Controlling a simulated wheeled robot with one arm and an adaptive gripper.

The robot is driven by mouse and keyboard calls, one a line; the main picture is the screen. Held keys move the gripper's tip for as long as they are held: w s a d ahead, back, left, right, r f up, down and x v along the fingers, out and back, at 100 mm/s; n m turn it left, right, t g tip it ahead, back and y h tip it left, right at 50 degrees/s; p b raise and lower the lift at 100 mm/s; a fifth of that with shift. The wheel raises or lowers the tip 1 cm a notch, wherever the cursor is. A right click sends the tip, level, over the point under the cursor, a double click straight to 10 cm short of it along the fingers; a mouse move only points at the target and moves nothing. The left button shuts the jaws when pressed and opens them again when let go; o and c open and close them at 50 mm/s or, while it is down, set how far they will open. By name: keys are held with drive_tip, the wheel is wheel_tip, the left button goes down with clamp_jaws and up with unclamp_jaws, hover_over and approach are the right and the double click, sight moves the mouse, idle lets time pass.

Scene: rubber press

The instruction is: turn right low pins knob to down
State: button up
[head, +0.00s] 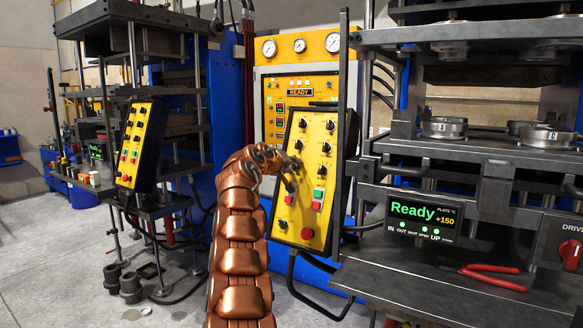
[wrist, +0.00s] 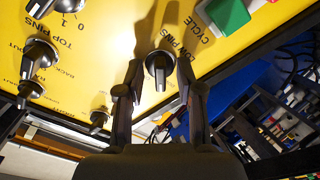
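The yellow control panel (head: 310,165) with black knobs and green and red buttons faces my arm in the head view. My gripper (head: 287,175) is in front of its left column of knobs. In the wrist view the low pins knob (wrist: 159,66), black with a grey grip bar, sits beside the "LOW PINS" print. My gripper (wrist: 161,74) is open, with one finger on each side of this knob. Gaps show between knob and fingers, so it is not clamped. The bar points roughly up and down in the wrist view. In the head view my gripper hides this area.
A green button (wrist: 228,14) labelled cycle is near the right finger, and the top pins knob (wrist: 40,55) is to the left. A press with a Ready display (head: 422,217) stands right of the panel. Red pliers (head: 492,277) lie on its lower shelf.

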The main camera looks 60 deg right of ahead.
drive_tip(key=shift+a, duration=0.1)
drive_tip(key=shift+a+r, duration=0.4)
drive_tip(key=shift+a, duration=1)
approach(292, 166)
drive_tip(key=shift+v, duration=1.05)
drive_tip(key=shift+r, duration=0.1)
idle(0.4)
